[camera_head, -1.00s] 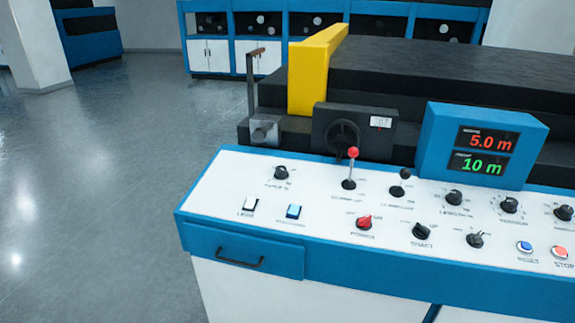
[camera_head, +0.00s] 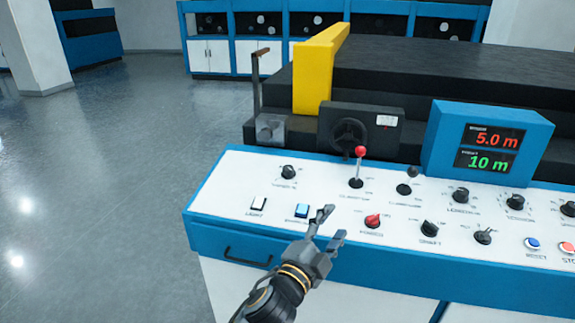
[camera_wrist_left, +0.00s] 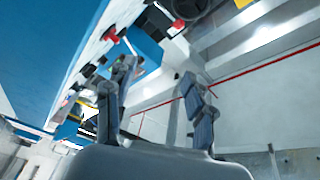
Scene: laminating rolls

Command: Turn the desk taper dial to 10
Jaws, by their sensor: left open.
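The taper dial is a small black knob (camera_head: 288,172) at the far left back of the white control panel (camera_head: 235,185). Its printed label is too small to read clearly, and so is its setting. My left gripper (camera_head: 330,226) is over the panel's front edge, in front and to the right of the dial, apart from it. Its fingers are spread and empty. In the left wrist view the two fingers of my left gripper (camera_wrist_left: 158,90) stand apart with nothing between them. I cannot make out the dial there. My right gripper is not in view.
A red-knobbed lever (camera_head: 360,152) stands right of the dial. A white switch (camera_head: 258,204) and a blue switch (camera_head: 302,210) lie in front of it. A red knob (camera_head: 373,221) is right of my gripper. A blue display box (camera_head: 488,145) reads 5.0 m and 10 m.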

